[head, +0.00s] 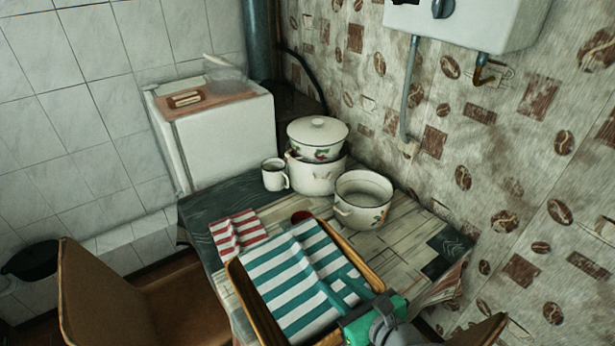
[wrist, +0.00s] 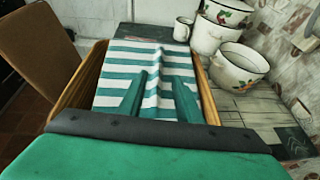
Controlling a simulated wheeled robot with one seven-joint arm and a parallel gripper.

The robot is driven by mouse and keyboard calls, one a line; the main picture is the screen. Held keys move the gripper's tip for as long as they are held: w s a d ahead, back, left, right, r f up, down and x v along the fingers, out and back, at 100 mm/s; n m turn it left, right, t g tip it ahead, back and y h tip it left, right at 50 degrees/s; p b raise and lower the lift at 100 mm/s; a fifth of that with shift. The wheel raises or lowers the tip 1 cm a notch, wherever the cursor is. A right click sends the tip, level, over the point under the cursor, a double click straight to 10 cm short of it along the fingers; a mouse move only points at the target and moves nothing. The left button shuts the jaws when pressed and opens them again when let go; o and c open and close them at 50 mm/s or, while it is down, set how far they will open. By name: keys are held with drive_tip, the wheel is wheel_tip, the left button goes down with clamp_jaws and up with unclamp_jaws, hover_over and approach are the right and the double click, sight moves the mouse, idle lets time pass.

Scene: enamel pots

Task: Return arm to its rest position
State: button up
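My gripper (head: 338,283) is green and sits over the near right part of a wooden tray (head: 249,292). In the wrist view my gripper (wrist: 159,78) shows two green fingers apart, with a raised fold of cloth visible between or beyond them. The teal-and-white striped cloth (head: 286,274) lies in the tray, and it also fills the middle of the wrist view (wrist: 120,62). I cannot tell whether the fingers touch the cloth. No object is clasped between them.
A white pot (head: 362,200), stacked pots with a lid (head: 317,140) and a mug (head: 274,175) stand at the table's back. A red-striped cloth (head: 237,233) lies left of the tray. Chairs (head: 95,295) flank the table. A tiled wall and a patterned wall close the corner.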

drive_tip(key=s+a+r+m+t+y, duration=0.45)
drive_tip(key=s+a+m+y, duration=0.5)
drive_tip(key=s+a, duration=0.55)
drive_tip(key=s+d+f+m+h, duration=0.2)
drive_tip(key=s+f+m+h, duration=0.2)
drive_tip(key=m, duration=0.6)
drive_tip(key=s+d+f+m+h, duration=0.3)
drive_tip(key=s+f+m+h, duration=0.2)
drive_tip(key=m, duration=0.6)
drive_tip(key=s+d+f+m+g+h, duration=0.1)
drive_tip(key=s+d+f+m+h, duration=0.2)
drive_tip(key=m, duration=0.8)
wheel_tip(320, 180, down, 4)
drive_tip(key=s+h, duration=0.2)
drive_tip(key=h, duration=0.2)
drive_tip(key=shift+s+d+f, duration=0.25)
